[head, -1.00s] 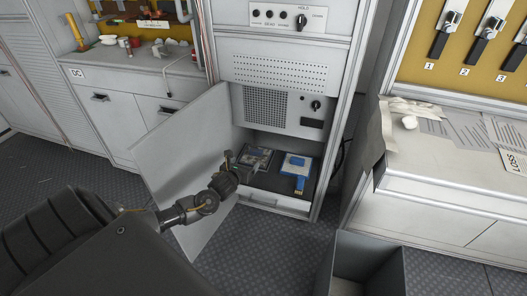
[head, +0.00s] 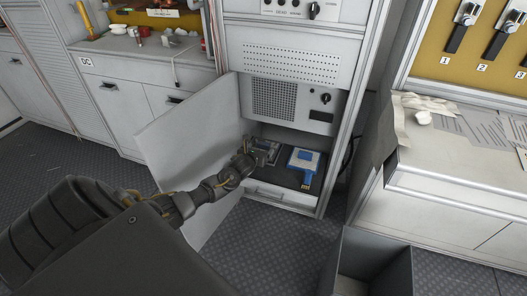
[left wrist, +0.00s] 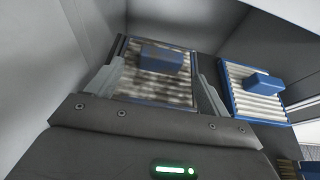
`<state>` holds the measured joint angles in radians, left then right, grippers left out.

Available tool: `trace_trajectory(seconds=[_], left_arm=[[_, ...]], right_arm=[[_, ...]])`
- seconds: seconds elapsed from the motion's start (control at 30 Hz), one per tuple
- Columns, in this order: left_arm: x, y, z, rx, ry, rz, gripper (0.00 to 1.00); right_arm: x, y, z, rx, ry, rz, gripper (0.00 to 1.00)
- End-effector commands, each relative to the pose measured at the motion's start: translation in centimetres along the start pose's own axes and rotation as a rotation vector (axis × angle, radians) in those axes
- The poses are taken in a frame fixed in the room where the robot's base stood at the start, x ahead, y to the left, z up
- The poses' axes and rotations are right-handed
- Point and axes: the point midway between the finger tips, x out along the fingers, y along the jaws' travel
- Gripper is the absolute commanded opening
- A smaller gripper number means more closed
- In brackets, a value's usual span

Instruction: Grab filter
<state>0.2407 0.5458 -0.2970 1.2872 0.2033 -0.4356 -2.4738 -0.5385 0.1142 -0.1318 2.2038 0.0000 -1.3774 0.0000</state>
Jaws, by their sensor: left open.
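A dirty, brown-stained filter (left wrist: 158,88) with a blue grip block lies in front of my left gripper (left wrist: 161,72) in the left wrist view. In the head view it is the darker filter (head: 265,147) on the left of the cabinet's low compartment, partly hidden by the gripper (head: 245,163). The gripper is open, with its fingers toward the left and right sides of this filter. I cannot tell whether they touch it. A cleaner white filter with a blue frame (left wrist: 257,97) lies to its right and also shows in the head view (head: 303,157). My right gripper is not in view.
The compartment's side walls and top are close around the filters. A grey open bin (head: 372,258) stands on the floor at right.

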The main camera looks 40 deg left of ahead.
Motion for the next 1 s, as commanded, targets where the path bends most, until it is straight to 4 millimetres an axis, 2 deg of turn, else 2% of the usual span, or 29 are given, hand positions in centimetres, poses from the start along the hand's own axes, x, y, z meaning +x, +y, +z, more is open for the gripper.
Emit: trace_trajectory(seconds=[0.1, 0.2, 0.47, 0.83, 1.0], left_arm=[[1.8, 0.0, -0.2, -0.001, 0.0, 0.002, 0.8], [2.4, -0.1, -0.2, 0.0, 0.0, -0.001, 0.8], [2.5, -0.1, -0.1, 0.001, 0.0, -0.001, 0.79], [2.5, 0.0, -0.1, 0.001, 0.0, -0.001, 0.31], [2.5, 0.0, -0.1, 0.001, 0.0, -0.001, 0.31]], right_arm=[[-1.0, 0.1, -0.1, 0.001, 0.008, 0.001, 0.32], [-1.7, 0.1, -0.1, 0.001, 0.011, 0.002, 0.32], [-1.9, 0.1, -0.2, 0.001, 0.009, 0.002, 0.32], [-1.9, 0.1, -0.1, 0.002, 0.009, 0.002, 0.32], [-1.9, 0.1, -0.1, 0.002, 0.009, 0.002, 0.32]])
